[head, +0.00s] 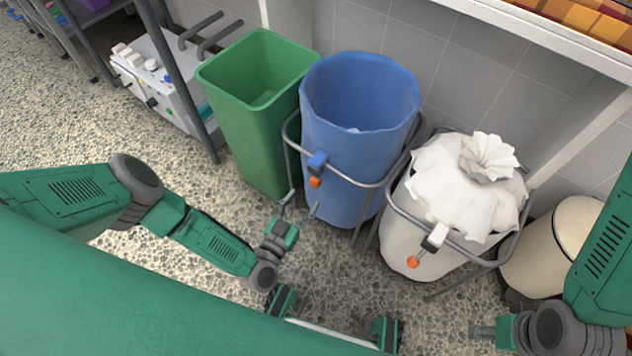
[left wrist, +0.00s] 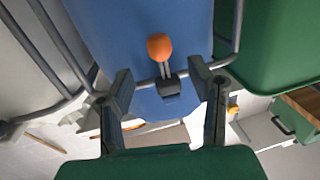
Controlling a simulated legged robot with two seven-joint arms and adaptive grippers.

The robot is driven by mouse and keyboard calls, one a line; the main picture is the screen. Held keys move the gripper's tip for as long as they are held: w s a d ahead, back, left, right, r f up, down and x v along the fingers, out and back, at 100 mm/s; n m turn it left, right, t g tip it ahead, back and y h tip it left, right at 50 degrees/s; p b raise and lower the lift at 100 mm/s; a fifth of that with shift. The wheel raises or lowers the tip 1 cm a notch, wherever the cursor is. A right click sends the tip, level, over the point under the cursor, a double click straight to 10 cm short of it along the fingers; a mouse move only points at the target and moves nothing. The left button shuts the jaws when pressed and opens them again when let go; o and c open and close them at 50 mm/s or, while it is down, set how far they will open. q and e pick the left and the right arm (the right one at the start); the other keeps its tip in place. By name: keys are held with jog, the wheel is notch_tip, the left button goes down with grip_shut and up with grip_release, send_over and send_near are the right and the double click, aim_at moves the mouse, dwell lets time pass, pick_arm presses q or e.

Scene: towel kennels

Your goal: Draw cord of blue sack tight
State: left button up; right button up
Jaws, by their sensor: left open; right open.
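The blue sack (head: 340,190) hangs in a grey tubular frame with its mouth wide open; something small and pale lies inside. My left gripper (head: 302,203) is open just below and in front of the ball. In the left wrist view, the orange ball (left wrist: 160,46) and dark cord lock (left wrist: 169,86) appear between the open, empty fingers (left wrist: 162,82). My right gripper (head: 482,331) is at the bottom right, open, partly visible and away from the sacks.
A green bin (head: 250,125) stands left of the blue sack. A white sack (head: 400,230) with a gathered top and its own orange ball (head: 413,261) stands right. A cream bin (head: 545,258) is further right. A white appliance (head: 160,75) sits on the left rack. Speckled floor is clear in front.

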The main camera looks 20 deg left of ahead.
aim_at(313, 185)
pick_arm(q)
jog(key=w, duration=0.2)
jog(key=w+b, duration=0.1)
jog(key=w, duration=0.1)
jog(key=w+d, duration=0.1)
jog(key=w, duration=0.2)
jog(key=shift+d+b, duration=0.1)
jog(key=shift+b, duration=0.2)
grip_shut()
